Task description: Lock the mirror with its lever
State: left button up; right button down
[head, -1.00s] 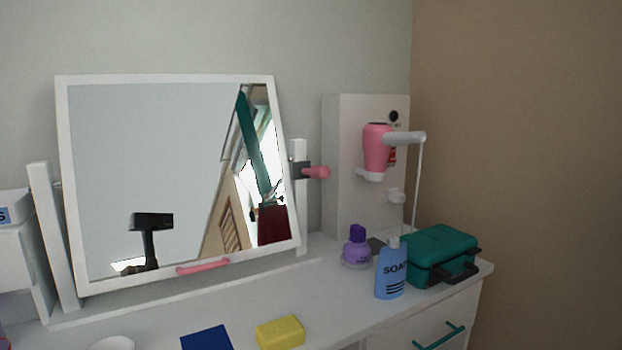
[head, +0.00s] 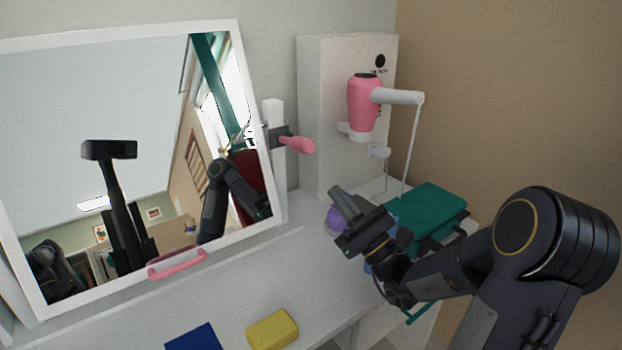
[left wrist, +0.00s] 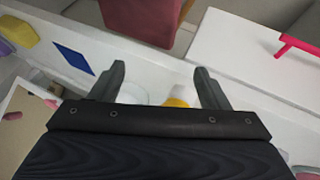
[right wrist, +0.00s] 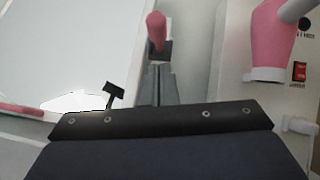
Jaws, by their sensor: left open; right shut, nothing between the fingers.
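The mirror (head: 100,130) has a white frame and leans tilted between its posts in the head view. A pink handle (head: 177,264) is on its bottom edge. The pink lever (head: 297,144) sits on a dark clamp at the right post (head: 273,115) and points right. My right gripper (head: 342,198) is shut and empty, below and right of the lever. In the right wrist view its fingers (right wrist: 158,75) point towards the lever (right wrist: 156,25), which shows just past them. My left gripper (left wrist: 162,75) is open and empty in the left wrist view; the head view shows it only vaguely by reflection.
A pink hair dryer (head: 364,105) hangs on a white panel (head: 330,80) right of the lever. A teal case (head: 432,208) and a mostly hidden purple bottle (head: 335,222) are by my right arm. A yellow sponge (head: 273,329) and blue item (head: 194,338) lie in front.

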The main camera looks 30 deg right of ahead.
aim_at(296, 144)
pick_arm(q)
jog(key=shift+r, duration=0.2)
pick_arm(e)
jog(key=x, duration=0.9)
jog(key=shift+s, duration=0.1)
